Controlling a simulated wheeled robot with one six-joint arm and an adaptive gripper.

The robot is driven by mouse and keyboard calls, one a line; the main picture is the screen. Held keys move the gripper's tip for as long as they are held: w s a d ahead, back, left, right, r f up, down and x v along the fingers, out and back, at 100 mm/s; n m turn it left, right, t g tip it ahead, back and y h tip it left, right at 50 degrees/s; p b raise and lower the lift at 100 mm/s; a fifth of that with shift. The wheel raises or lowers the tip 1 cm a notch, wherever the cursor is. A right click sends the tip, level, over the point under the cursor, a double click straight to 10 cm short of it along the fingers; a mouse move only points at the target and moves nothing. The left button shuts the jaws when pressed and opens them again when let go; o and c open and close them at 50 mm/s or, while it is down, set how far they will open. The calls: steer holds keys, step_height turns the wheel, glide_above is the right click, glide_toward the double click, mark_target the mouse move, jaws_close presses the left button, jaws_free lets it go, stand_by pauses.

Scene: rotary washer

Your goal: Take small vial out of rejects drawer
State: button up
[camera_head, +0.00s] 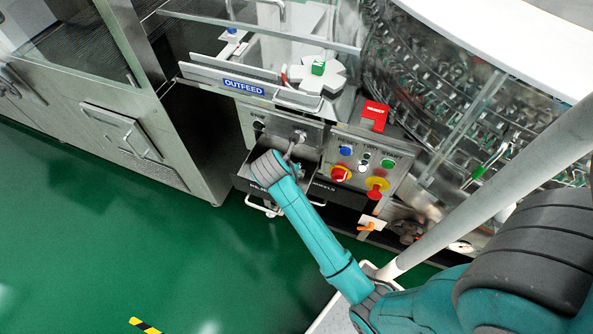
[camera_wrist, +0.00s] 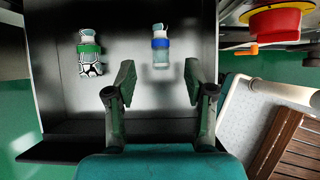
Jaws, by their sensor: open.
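The open rejects drawer (camera_wrist: 120,28) fills the upper left of the wrist view, with a pale metal floor and dark walls. The small vial (camera_wrist: 161,50), clear with a blue band, lies in it right of the middle. A larger vial (camera_wrist: 90,58) with a green band and a black-and-white pattern lies to its left. My gripper (camera_wrist: 159,69) is open and empty, its fingers apart below the small vial in the picture and not touching it. In the head view my arm partly covers the drawer (camera_head: 248,186), and the vials cannot be made out.
Right of the drawer is a control panel with a red knob (camera_head: 341,173) and a red-and-yellow button (camera_head: 376,187). An orange key-like handle (camera_head: 367,226) sticks out below. The OUTFEED ledge (camera_head: 244,87) is above the drawer. Open green floor (camera_head: 120,240) lies at left.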

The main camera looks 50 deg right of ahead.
steer(key=shift+x, duration=2.75)
steer(key=shift+a+f, duration=0.1)
steer(key=shift+a, duration=0.05)
steer(key=shift+s, duration=0.1)
steer(key=c, duration=0.8)
